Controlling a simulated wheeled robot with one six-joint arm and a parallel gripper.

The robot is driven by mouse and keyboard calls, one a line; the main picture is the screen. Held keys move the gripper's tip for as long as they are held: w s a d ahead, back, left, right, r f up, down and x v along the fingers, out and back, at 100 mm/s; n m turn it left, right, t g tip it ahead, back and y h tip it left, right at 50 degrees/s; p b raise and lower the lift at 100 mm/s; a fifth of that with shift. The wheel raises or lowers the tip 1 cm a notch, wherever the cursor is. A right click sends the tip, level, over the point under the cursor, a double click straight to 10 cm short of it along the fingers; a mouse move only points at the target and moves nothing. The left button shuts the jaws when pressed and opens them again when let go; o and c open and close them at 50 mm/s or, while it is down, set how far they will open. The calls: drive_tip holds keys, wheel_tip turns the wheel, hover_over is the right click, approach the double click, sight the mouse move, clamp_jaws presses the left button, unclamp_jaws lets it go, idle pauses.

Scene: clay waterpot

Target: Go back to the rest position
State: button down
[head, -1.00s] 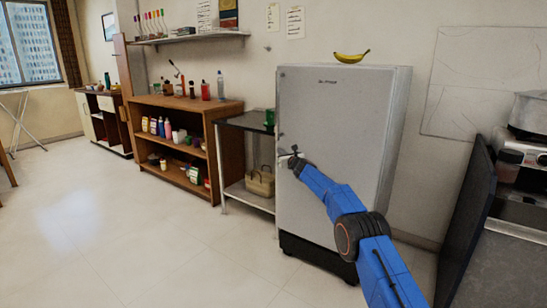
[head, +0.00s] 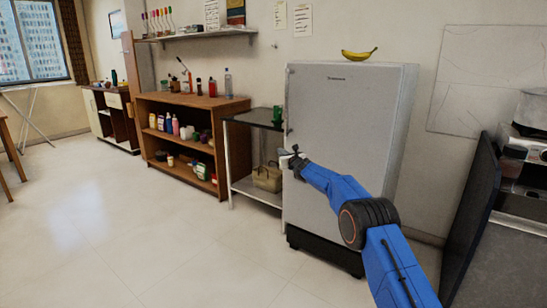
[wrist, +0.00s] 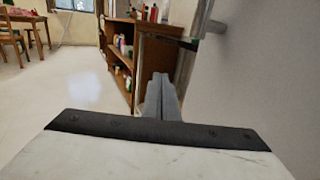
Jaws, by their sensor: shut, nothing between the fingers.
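My gripper (head: 290,155) is at the end of my blue arm, in front of the left edge of the grey fridge (head: 345,150) in the head view. In the wrist view my gripper (wrist: 162,85) has its fingers together, with nothing between them. The fridge door is closed, and its pale side fills the right of the wrist view (wrist: 270,80). A metal bar, the fridge handle (wrist: 201,18), stands above and right of the fingertips, apart from them.
A yellow banana (head: 359,54) lies on the fridge. A metal side table (head: 243,188) with a green cup (head: 277,115) stands left of it, then a wooden shelf (head: 190,103) with bottles. A dark panel (head: 470,220) stands at right.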

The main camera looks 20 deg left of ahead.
drive_tip(key=s+a, duration=0.1)
drive_tip(key=s, duration=0.5)
drive_tip(key=shift+a, duration=0.35)
drive_tip(key=s+d+r+n+g+y, duration=0.1)
drive_tip(key=s+d+r+n+g, duration=0.1)
drive_tip(key=s+d+r+n, duration=0.6)
drive_tip(key=s+d+r+n+g+y, duration=0.15)
drive_tip(key=s+d+r+n, duration=0.4)
drive_tip(key=d+r, duration=0.7)
drive_tip(key=s+d+r+n+g+h, duration=0.25)
drive_tip(key=s+d, duration=0.55)
drive_tip(key=s, duration=0.4)
drive_tip(key=s+d+f+n+g+h, duration=0.1)
drive_tip(key=s+d+f+n+h, duration=0.2)
drive_tip(key=s+d, duration=0.8)
drive_tip(key=s+d+f+n+h, duration=0.1)
drive_tip(key=s+d+f+n, duration=0.25)
drive_tip(key=s+d, duration=0.75)
drive_tip(key=s+d+f+n+h, duration=0.1)
drive_tip(key=s+d+f+h, duration=0.1)
drive_tip(key=s+d+f, duration=0.3)
drive_tip(key=s+d+f+n+g+h, duration=0.1)
drive_tip(key=s+d+f, duration=0.4)
drive_tip(key=s, duration=0.9)
drive_tip(key=s+d+f+n+h, duration=0.3)
drive_tip(key=s+d+f+h, duration=0.2)
drive_tip(key=s+d, duration=0.4)
drive_tip(key=shift+s+d+f, duration=0.4)
drive_tip(key=shift+s+f, duration=0.1)
drive_tip(key=shift+s, duration=0.15)
